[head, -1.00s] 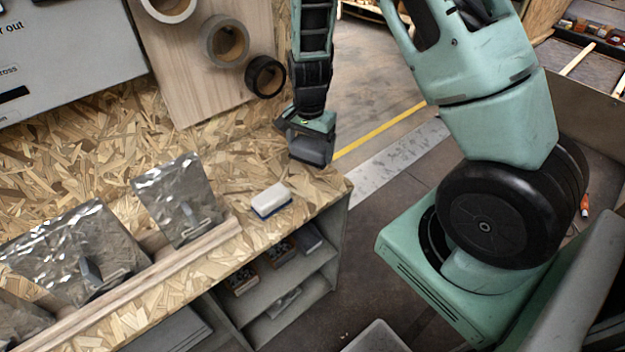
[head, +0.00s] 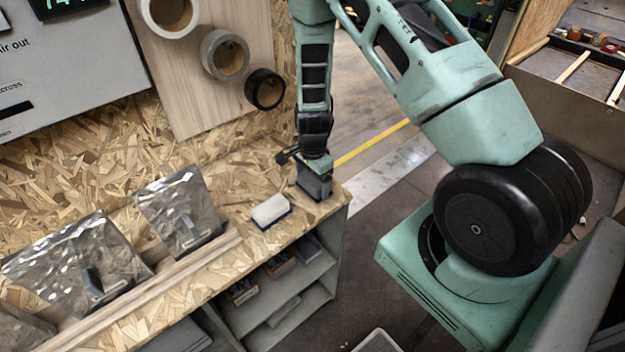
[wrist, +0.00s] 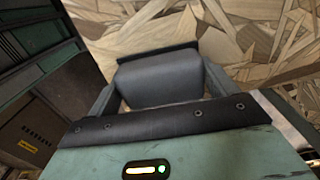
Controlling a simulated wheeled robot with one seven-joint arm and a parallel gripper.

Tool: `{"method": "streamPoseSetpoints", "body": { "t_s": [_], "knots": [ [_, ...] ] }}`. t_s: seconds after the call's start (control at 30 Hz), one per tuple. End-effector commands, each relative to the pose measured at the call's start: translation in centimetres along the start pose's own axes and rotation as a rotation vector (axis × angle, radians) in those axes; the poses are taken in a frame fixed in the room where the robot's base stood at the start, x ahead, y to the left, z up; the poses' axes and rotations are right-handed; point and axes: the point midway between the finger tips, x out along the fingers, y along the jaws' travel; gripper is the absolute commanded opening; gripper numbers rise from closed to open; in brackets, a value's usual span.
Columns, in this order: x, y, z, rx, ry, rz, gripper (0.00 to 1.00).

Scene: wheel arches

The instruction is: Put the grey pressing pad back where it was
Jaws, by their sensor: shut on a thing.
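The grey pressing pad (wrist: 160,77) is between the fingers of my gripper (wrist: 158,90) in the wrist view, with chipboard behind it. In the head view my gripper (head: 314,178) is at the right end of the chipboard bench (head: 190,300), close above or at its surface. The pad (head: 314,186) shows there as a dark grey block under the gripper. I cannot tell whether its underside touches the bench.
A white and blue block (head: 270,211) lies on the bench just left of the gripper. Crinkled silver sheets (head: 180,212) lean behind a wooden strip (head: 150,290). Tape rolls (head: 225,55) hang on a board behind. Shelves (head: 300,295) are below the bench's end.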

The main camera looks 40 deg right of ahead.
Motion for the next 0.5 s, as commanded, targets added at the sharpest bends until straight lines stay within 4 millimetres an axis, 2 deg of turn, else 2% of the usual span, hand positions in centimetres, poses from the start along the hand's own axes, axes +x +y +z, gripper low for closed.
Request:
{"method": "streamPoseSetpoints", "body": {
  "t_s": [0.43,0.47,0.5],
  "knots": [
    [0.88,-0.01,0.04,-0.001,-0.001,0.000,0.64],
    [0.80,-0.02,0.04,-0.001,-0.001,-0.001,0.91],
    [0.75,-0.01,0.04,-0.001,-0.001,0.000,1.00]
  ]
}}
